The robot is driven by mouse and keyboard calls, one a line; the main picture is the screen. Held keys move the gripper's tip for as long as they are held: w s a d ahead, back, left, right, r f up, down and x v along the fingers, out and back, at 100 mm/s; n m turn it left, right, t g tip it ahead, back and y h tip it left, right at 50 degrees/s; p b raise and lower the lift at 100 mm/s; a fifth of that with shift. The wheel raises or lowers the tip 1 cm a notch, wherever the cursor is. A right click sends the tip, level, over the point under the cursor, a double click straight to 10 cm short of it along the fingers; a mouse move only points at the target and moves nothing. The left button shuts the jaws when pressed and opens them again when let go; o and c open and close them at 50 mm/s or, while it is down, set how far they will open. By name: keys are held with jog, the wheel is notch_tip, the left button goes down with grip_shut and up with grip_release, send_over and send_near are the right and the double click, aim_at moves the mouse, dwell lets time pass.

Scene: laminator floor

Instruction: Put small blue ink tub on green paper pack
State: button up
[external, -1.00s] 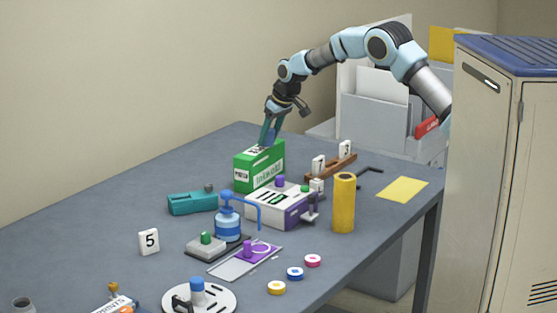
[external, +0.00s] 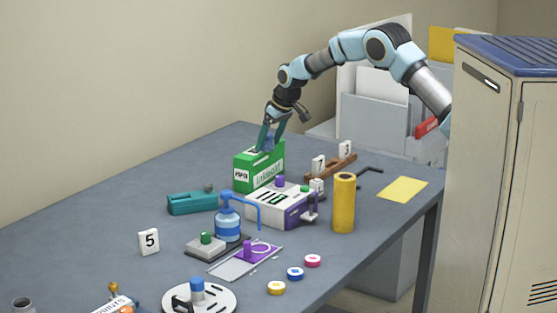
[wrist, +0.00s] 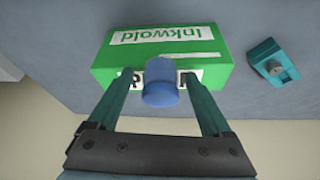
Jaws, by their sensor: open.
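The green paper pack (external: 260,172) stands on the table; in the wrist view its white "Inkwold" label shows on the green pack (wrist: 205,58). The small blue ink tub (wrist: 161,88) appears to rest on the pack's upper face; in the external view the tub (external: 268,142) is partly hidden by the fingers. My gripper (external: 267,148) is at the top of the pack. In the wrist view my gripper (wrist: 160,82) is open, one finger on each side of the tub, with gaps between fingers and tub.
A white and purple box (external: 275,208) stands in front of the pack. A teal tool (external: 192,203) lies to its left. A yellow cylinder (external: 343,205) and a wooden rack with number cards (external: 332,168) stand to the right. The table behind and left of the pack is clear.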

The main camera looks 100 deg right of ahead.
jog(key=b+v, duration=0.2)
jog(key=v, duration=1)
jog(key=shift+r+b, duration=0.15)
jog(key=shift+b, duration=0.25)
jog(key=w+a+f+n+y, duration=0.1)
jog(key=w+a+f+n, duration=0.15)
jog(key=a, duration=1.15)
jog(key=w+a+f+n+y, duration=0.1)
jog(key=a+f+n, duration=0.15)
jog(key=a, duration=1.05)
jog(key=s+a+f+n, duration=0.1)
jog(key=s+a+f, duration=0.1)
jog(key=s+a, duration=0.3)
jog(key=s+a+f+n+g, duration=0.1)
jog(key=s+a+f, duration=0.2)
jog(key=a, duration=0.8)
jog(key=s+a+f+n+y, duration=0.1)
jog(key=s+a+f, duration=0.2)
jog(key=s+a, duration=0.4)
jog(key=shift+a+n, duration=0.4)
jog(key=shift+a, duration=0.55)
